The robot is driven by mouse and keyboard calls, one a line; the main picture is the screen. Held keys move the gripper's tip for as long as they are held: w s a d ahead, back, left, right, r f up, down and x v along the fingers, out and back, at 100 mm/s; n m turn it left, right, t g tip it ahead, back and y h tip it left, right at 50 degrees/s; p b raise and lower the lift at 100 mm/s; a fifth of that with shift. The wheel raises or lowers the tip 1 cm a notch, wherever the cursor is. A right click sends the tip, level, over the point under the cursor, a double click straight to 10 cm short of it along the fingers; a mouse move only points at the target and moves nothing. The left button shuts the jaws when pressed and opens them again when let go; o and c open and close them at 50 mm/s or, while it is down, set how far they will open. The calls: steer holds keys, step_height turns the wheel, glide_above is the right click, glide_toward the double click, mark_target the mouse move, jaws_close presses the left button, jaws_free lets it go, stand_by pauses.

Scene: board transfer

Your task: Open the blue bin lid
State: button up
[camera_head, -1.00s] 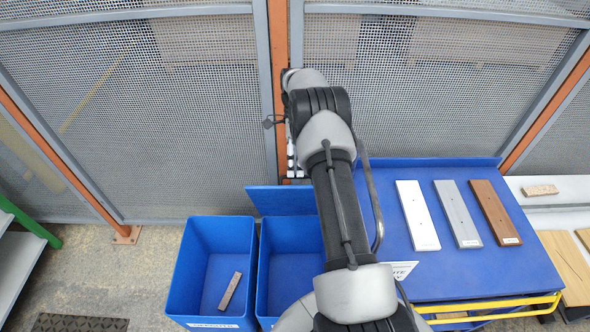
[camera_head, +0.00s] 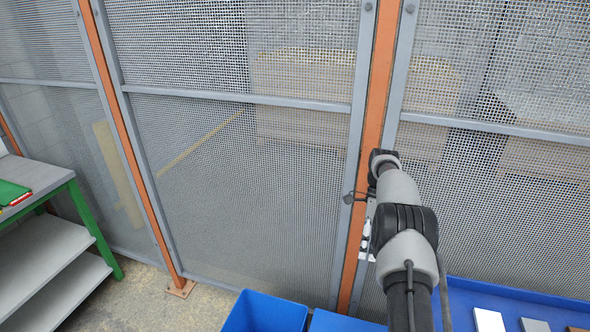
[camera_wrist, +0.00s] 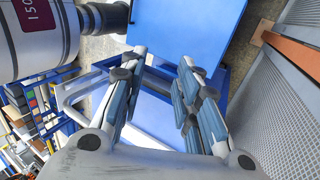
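Two blue bins stand at the bottom of the head view, mostly cut off: the left bin (camera_head: 265,312) shows its upper part, and beside it is the top of a blue panel (camera_head: 343,322) at the right bin. A flat blue surface (camera_wrist: 195,22) fills the top of the wrist view beyond my fingers; I cannot tell whether it is the lid. My gripper (camera_wrist: 164,62) is open, with nothing between its fingers. In the head view my gripper is down by the orange post, largely hidden behind my arm.
A mesh fence (camera_head: 250,190) with orange posts (camera_head: 368,150) stands close behind. A blue table (camera_head: 460,300) with boards is at lower right. A grey shelf with green legs (camera_head: 50,240) is at left. Floor is bare between shelf and bins.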

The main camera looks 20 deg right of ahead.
steer(key=s+a+r+n+t+h+b, duration=0.15)
steer(key=s+a+r+n, duration=0.4)
steer(key=r, duration=0.55)
steer(key=s+a+r+n+t+h, duration=0.1)
steer(key=s+a+r+n+t, duration=0.15)
steer(key=a+r+n, duration=0.6)
steer(key=s+a+n+t, duration=0.1)
steer(key=s+a+n, duration=0.2)
steer(key=s, duration=0.4)
steer(key=s+a+f+n+t+b, duration=0.1)
steer(key=s+a+n+t, duration=0.1)
steer(key=s+a+n, duration=0.2)
steer(key=s+a+f+n+t+b, duration=0.1)
steer(key=s+a+n+t, duration=0.1)
steer(key=s, duration=0.8)
steer(key=shift+s+a+n, duration=0.3)
steer(key=shift+a+n, duration=0.35)
steer(key=shift+n, duration=0.25)
steer(key=shift+w+h, duration=0.15)
steer(key=shift+h, duration=0.1)
